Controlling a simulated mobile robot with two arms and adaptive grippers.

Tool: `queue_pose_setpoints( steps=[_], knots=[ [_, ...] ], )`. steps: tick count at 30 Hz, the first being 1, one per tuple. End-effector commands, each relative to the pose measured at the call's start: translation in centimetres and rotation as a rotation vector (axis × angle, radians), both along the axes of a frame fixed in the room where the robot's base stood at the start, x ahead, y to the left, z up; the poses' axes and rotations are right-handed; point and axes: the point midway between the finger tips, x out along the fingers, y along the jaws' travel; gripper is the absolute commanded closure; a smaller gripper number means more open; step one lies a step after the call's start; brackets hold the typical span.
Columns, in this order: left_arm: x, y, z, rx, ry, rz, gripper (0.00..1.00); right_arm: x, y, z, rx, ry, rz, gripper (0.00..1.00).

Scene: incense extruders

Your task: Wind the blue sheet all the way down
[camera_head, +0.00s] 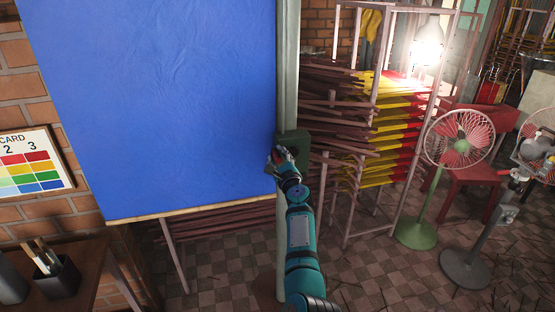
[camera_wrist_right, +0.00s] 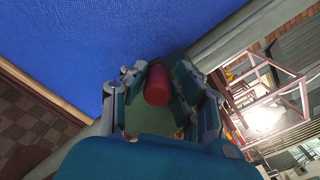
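The blue sheet (camera_head: 170,100) hangs wide and nearly flat at the left of the head view, with a pale wooden bar (camera_head: 190,208) along its bottom edge. The bar hangs above the floor. The sheet also fills the upper left of the right wrist view (camera_wrist_right: 90,45). A green winch box (camera_head: 293,142) sits on the pale post at the sheet's right edge. My right gripper (camera_head: 284,157) is at this box. In the right wrist view, a red cylindrical handle (camera_wrist_right: 157,84) lies between its fingers, which appear shut on it. My left gripper is not in view.
A rack (camera_head: 340,200) of red and yellow incense sticks stands right of the post. A green fan (camera_head: 416,232) and a grey-based fan stand further right. A table with a brush holder (camera_head: 55,277) is at lower left, below a colour card (camera_head: 32,165).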

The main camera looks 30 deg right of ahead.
Motion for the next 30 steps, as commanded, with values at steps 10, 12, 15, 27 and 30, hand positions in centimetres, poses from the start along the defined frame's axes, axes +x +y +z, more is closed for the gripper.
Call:
queue_pose_setpoints(
  steps=[10,12,15,27,30],
  knots=[
    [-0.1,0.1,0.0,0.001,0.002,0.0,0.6,0.0,0.0,-0.1,0.001,0.002,0.0,0.52],
    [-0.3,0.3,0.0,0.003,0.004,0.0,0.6,0.0,0.0,0.0,0.001,0.001,0.0,0.52],
    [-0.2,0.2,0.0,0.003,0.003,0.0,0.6,0.0,0.1,1.0,0.0,-0.004,0.0,0.52],
    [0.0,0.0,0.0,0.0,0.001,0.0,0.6,0.0,0.0,8.0,0.002,-0.001,-0.001,0.52],
    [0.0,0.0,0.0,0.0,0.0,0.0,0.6,0.0,0.0,9.1,0.002,-0.002,0.0,0.52]
  ],
)
